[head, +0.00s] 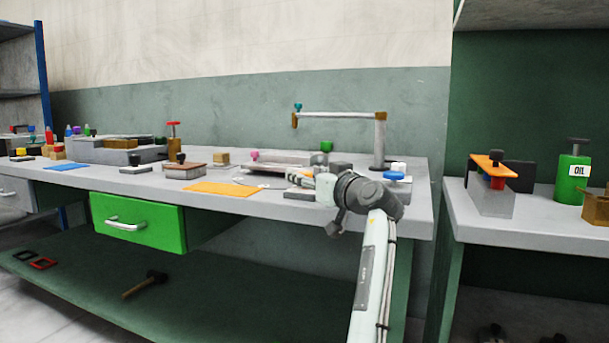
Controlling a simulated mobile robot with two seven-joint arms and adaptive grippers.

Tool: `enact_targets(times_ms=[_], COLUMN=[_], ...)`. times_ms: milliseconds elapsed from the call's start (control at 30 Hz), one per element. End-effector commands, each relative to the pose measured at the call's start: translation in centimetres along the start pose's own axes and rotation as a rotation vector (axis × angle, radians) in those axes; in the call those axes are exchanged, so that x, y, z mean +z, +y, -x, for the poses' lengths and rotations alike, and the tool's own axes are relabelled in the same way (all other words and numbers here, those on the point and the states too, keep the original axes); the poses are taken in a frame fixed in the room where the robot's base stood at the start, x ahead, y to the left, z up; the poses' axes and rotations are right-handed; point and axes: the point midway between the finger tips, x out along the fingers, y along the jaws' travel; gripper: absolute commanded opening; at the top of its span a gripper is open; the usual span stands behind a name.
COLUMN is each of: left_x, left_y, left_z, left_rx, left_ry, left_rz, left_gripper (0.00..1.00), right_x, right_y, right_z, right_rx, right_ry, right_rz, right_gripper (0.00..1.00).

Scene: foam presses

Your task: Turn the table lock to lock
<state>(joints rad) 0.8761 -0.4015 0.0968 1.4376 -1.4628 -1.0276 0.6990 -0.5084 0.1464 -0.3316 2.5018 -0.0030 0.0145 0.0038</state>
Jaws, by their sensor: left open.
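My left gripper (296,181) is over the right part of the grey workbench (330,211), pointing left, small in the picture and partly merged with the items behind it. Its jaws are open, and I see nothing held in them. I cannot tell for sure which part is the table lock. A blue knob (397,176) sits on a light base right of my wrist. A green knob (326,146) stands behind my wrist, and a pink knob (254,154) sits at the left of a flat grey plate (275,163). My right gripper is not in view.
A post with a horizontal arm (380,140) rises at the bench's back right. An orange mat (222,189) lies left of my gripper. A green drawer (137,222) hangs below. Several blocks and small presses crowd the left; another bench (530,222) stands right, with a green oil can (572,180).

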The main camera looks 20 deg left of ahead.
Motion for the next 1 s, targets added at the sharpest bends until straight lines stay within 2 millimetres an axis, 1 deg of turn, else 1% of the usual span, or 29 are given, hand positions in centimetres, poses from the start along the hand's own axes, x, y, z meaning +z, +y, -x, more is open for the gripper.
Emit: enact_targets(times_ms=[100,300,400,500,700,867,900,1000], left_x=[0.1,0.1,0.1,0.1,0.1,0.1,0.1,0.1], left_y=[0.0,0.0,0.0,0.0,0.0,0.0,0.0,0.0], left_z=[2.5,6.8,8.4,9.5,10.3,10.3,10.3,10.2], left_rx=[0.002,0.002,0.002,0.001,0.001,0.001,0.001,0.001], left_ry=[0.0,0.0,-0.001,-0.001,-0.001,-0.002,-0.002,-0.001], left_rz=[-0.001,-0.001,-0.001,0.0,-0.001,0.0,0.0,-0.002], left_gripper=[0.51,0.51,0.51,0.51,0.51,0.51,0.49,0.48], right_x=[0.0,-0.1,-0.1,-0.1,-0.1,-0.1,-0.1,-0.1], right_y=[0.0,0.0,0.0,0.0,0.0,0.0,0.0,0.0], right_z=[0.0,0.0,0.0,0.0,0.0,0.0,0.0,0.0], right_rx=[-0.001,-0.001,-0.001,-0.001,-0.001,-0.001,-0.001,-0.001], right_ry=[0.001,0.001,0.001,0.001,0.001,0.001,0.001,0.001], right_rz=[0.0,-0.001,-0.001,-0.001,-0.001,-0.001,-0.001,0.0], right_gripper=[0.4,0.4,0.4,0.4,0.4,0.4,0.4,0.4])
